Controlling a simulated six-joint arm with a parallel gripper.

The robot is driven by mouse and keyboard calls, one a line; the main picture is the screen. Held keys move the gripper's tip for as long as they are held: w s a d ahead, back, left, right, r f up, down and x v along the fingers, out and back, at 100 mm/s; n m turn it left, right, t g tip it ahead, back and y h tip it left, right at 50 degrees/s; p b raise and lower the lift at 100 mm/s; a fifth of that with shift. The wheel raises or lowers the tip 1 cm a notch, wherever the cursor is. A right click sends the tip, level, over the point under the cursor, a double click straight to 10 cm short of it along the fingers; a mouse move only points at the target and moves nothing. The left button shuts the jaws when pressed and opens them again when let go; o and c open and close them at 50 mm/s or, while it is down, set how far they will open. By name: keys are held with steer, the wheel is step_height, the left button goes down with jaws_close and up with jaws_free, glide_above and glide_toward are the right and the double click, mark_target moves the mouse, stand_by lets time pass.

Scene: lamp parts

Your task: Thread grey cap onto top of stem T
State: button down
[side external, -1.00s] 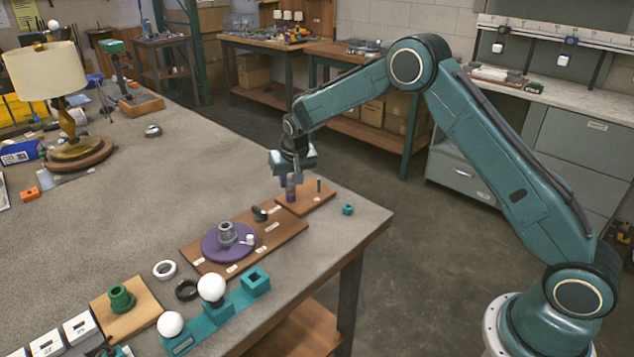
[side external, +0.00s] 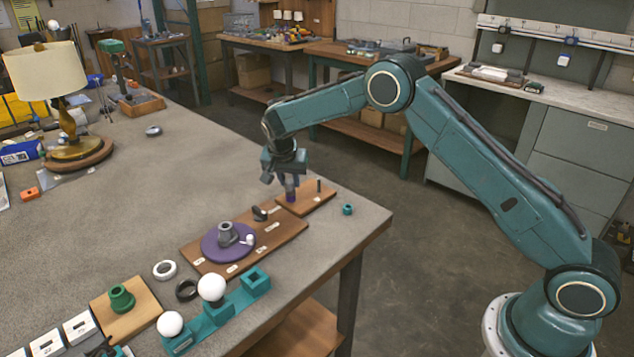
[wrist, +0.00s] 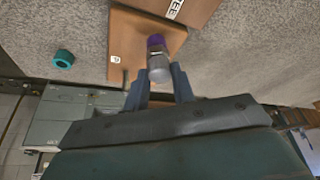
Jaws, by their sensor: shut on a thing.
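My gripper (side external: 290,184) points down over the small wooden board (side external: 318,198) near the table's right edge. Its fingers (wrist: 159,88) are shut on the grey cap (wrist: 159,72), a short light grey cylinder. The cap sits in line with a purple upright stem (side external: 291,198) at the board's left part; the purple also shows in the wrist view (wrist: 155,41). Cap and stem appear to touch, but how far the cap is threaded cannot be told. The stem's letter is not readable.
A small teal nut (side external: 347,209) lies near the table edge. A larger board (side external: 205,262) with a purple disc (side external: 212,248) and grey socket lies at the front left.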

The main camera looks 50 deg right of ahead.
steer(key=shift+s+f+m+g, duration=0.2)
steer(key=shift+f+m+g, duration=0.1)
steer(key=shift+f+m, duration=0.1)
steer(key=shift+w+m+g, duration=0.1)
steer(key=shift+m+g, duration=0.3)
steer(key=shift+m, duration=0.7)
steer(key=shift+w+m+g+h, duration=0.1)
steer(key=shift+m+g+h, duration=0.35)
steer(key=shift+m, duration=1.25)
steer(key=shift+w+d+r, duration=0.1)
steer(key=shift+m+g, duration=0.25)
steer(key=shift+m, duration=0.05)
steer(key=c, duration=1.3)
jaws_free()
steer(key=shift+r, duration=0.1)
